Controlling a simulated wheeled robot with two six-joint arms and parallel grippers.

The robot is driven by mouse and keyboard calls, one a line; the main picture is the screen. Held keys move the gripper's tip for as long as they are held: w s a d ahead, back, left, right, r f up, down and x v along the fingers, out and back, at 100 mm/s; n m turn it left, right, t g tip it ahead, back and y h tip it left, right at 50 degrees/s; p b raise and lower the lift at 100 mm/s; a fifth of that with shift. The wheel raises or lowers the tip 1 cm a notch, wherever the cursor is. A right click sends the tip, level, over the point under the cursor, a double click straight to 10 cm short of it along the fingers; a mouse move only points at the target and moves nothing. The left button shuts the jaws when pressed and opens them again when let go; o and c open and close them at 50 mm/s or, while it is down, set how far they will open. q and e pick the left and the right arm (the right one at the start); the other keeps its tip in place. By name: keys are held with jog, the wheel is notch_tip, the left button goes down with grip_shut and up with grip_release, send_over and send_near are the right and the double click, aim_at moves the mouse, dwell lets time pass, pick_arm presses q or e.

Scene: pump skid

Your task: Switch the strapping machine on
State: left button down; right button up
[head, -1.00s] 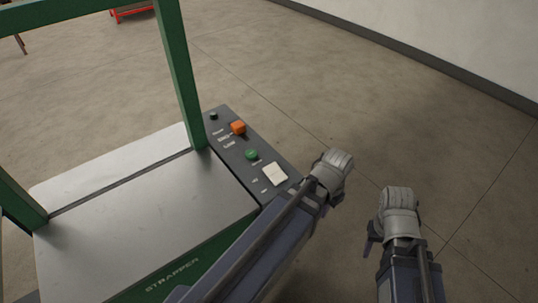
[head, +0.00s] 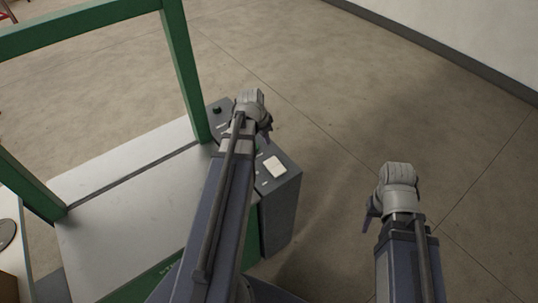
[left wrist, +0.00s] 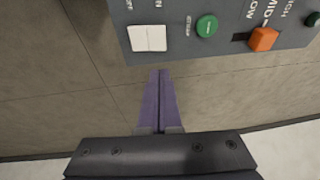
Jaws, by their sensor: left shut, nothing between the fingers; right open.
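The strapping machine has a green frame, a metal top (head: 110,215) and a grey control panel (head: 284,184). The white rocker switch (head: 274,167) is uncovered at the panel's near end; it also shows in the left wrist view (left wrist: 148,38). That view shows a round green button (left wrist: 207,26) and an orange slider knob (left wrist: 263,39) by the word MID. My left gripper (head: 264,128) hides the orange knob and most of the green button in the head view. Its purple fingers (left wrist: 160,73) are shut and empty, tips pointing just beyond the panel's edge. My right gripper (head: 370,217) is open and empty, right of the machine.
A dark round knob (head: 217,110) sits at the panel's far end. A green upright (head: 186,75) rises just left of the panel. The floor (head: 330,120) right of the machine is clear up to the wall (head: 475,35). A white surface (head: 12,230) stands at the left edge.

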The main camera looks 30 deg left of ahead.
pick_arm(q)
jog(key=shift+f, duration=0.2)
jog(key=b, duration=1.2)
send_near(271, 159)
jog(key=x, duration=0.5)
jog(key=shift+d+f, duration=0.15)
jog(key=shift+d, duration=0.05)
jog(key=shift+w+a+f+b, duration=0.1)
jog(key=shift+a+f+b, duration=0.05)
jog(key=shift+f+b, duration=0.45)
jog(key=shift+r, duration=0.1)
